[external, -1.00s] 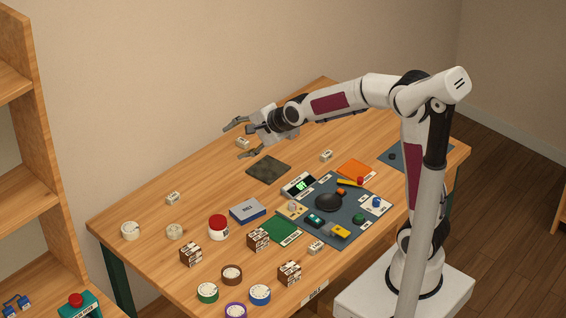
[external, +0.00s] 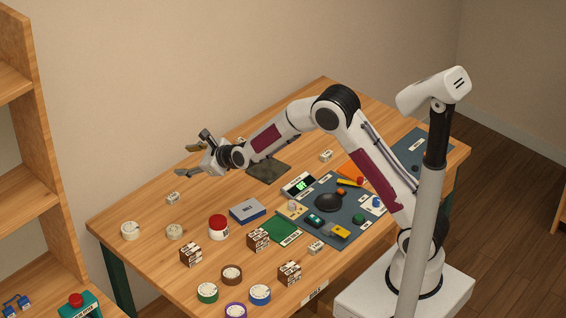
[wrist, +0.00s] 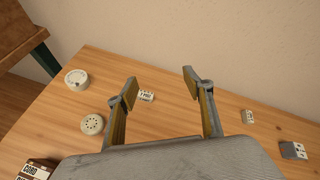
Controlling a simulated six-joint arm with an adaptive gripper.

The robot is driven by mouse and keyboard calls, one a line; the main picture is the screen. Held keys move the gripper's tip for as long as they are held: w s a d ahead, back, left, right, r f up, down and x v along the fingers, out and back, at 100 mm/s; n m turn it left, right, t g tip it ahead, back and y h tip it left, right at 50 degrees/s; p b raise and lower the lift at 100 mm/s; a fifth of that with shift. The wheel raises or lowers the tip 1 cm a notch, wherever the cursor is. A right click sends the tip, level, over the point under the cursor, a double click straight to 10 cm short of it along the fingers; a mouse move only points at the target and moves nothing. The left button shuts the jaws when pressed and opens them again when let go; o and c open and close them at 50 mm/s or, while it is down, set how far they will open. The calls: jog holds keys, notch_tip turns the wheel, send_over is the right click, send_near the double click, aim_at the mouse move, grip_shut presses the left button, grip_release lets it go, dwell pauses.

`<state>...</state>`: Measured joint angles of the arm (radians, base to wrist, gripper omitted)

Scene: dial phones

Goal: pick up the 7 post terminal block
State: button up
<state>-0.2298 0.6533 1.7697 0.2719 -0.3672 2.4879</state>
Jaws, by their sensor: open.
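Small white terminal blocks lie on the table. One (external: 172,197) is near the far left edge; it also seems to be the block (wrist: 147,96) between my fingers in the wrist view, beyond them on the table. Its label looks like it starts with 7, but is too small to read surely. Another small block (wrist: 247,116) is right of my fingers, and a greyer one (wrist: 293,150) is farther right. More white blocks show in the external view, at the right (external: 326,155) and front (external: 316,247). My gripper (external: 192,154) is open and empty above the table's far left part.
Two round cream pieces (external: 130,231) (external: 174,232) stand at the left. Dark boxes (external: 191,254), a red-topped jar (external: 218,227) and a blue box (external: 248,210) stand nearer. A blue-grey mat (external: 340,225) holds parts. The wall (wrist: 220,40) rises behind the table.

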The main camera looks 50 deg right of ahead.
aim_at(172, 195)
jog(key=w+a+f+m+t, duration=0.1)
jog(key=w+f+m, duration=0.3)
jog(key=f, duration=0.4)
jog(key=shift+a+f+m+h, duration=0.25)
jog(key=shift+a+m, duration=0.35)
jog(key=shift+m, duration=0.3)
jog(key=shift+f, duration=1.65)
jog(key=shift+f, duration=0.15)
jog(key=shift+f, duration=1.5)
jog(key=shift+w+f, duration=0.15)
jog(key=shift+f, duration=0.1)
jog(key=shift+x, duration=1.35)
